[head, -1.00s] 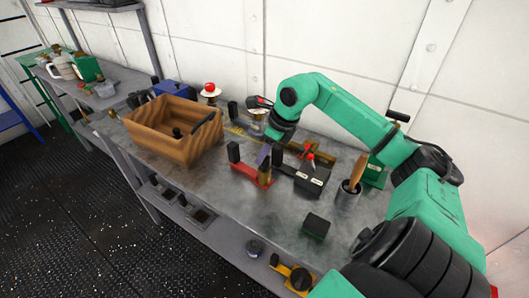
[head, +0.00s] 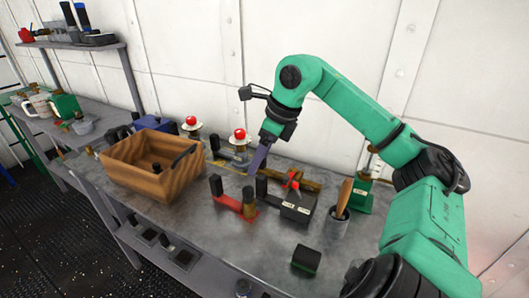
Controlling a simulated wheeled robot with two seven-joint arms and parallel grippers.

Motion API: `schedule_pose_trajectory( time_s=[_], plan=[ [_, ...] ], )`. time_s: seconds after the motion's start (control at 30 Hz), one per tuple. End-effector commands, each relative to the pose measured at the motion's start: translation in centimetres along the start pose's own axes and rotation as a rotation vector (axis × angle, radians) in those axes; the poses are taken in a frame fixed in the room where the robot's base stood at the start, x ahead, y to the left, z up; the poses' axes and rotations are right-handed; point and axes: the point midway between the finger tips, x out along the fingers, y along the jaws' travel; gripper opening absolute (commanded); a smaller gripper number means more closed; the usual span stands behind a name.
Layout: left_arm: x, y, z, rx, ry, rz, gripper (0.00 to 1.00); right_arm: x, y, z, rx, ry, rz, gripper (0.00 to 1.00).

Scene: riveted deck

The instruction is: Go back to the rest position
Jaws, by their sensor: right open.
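My right arm comes in from the right, bent over the workbench (head: 262,240). My right gripper (head: 259,159) points down above the far part of the bench. Its finger is seen nearly edge-on, so the gap between the fingers is hard to see; it is open, and I see nothing held in it. My left gripper is out of view.
Red-topped devices (head: 239,136) stand along the back. A black device (head: 299,212), a grey cup (head: 338,222) with a wooden handle and a dark green-black block (head: 306,260) stand right. The front middle is bare.

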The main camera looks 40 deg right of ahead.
Motion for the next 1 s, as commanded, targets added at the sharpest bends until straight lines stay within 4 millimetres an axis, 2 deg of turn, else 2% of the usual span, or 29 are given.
schedule_pose_trajectory(
  time_s=[0.1,0.2,0.77,0.87,1.0],
  plan=[
    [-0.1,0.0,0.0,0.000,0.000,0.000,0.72,-2.7,-0.1,0.1,0.000,0.000,-0.003,0.73],
    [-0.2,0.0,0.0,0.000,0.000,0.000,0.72,-3.8,0.0,0.0,0.000,0.001,0.000,0.73],
    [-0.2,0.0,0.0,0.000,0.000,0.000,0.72,-4.0,0.0,0.0,0.000,0.001,0.001,0.73],
    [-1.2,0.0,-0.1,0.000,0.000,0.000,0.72,-5.0,0.0,0.4,0.000,0.000,0.000,0.73],
    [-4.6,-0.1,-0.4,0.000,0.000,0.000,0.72,-8.2,0.0,1.6,0.000,0.000,0.000,0.73]
  ],
)
